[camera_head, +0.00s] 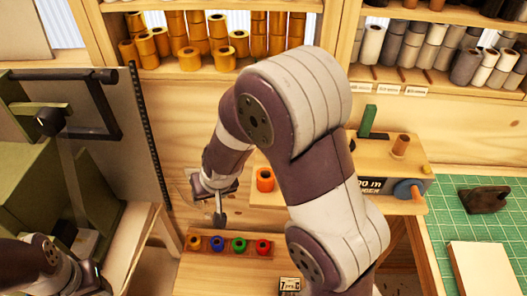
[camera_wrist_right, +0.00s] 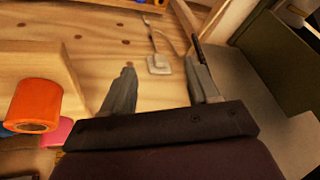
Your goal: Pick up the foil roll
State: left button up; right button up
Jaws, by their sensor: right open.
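An orange foil roll (camera_head: 265,180) stands upright on a light wooden ledge (camera_head: 258,199), left of my right arm's large links. In the right wrist view the orange roll (camera_wrist_right: 36,105) is at the left edge, outside the fingers. My right gripper (camera_head: 217,203) is left of the roll, apart from it. In the wrist view its two fingers (camera_wrist_right: 160,82) are spread with nothing between them. My left arm shows at the bottom left corner; its gripper (camera_head: 92,278) is partly cut off, and its jaw opening cannot be made out.
A wooden rack (camera_head: 225,254) with small yellow, blue, green and red rolls lies below the right gripper. Shelves hold gold rolls (camera_head: 189,58) and grey rolls (camera_head: 412,48). Green machinery (camera_head: 25,190) stands left.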

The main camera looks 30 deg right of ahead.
jog(key=w+m+t+h+b, duration=0.3)
jog(key=w+m+t+h, duration=0.35)
jog(key=w, duration=1.15)
jog(key=s+d+r+m+g+h, duration=0.3)
jog(key=s+d+m+g+h, duration=0.5)
jog(key=s+m+g+h, duration=0.25)
jog(key=shift+n, duration=0.3)
jog(key=d+p, duration=0.1)
jog(key=d, duration=0.2)
jog(key=d+f+p, duration=0.1)
jog(key=d, duration=0.3)
jog(key=d+f+p, duration=0.1)
jog(key=d+p, duration=0.1)
jog(key=d, duration=0.2)
jog(key=shift+s+d, duration=0.25)
jog(key=shift+d+f, duration=0.15)
jog(key=shift+d, duration=0.05)
jog(key=c, duration=0.8)
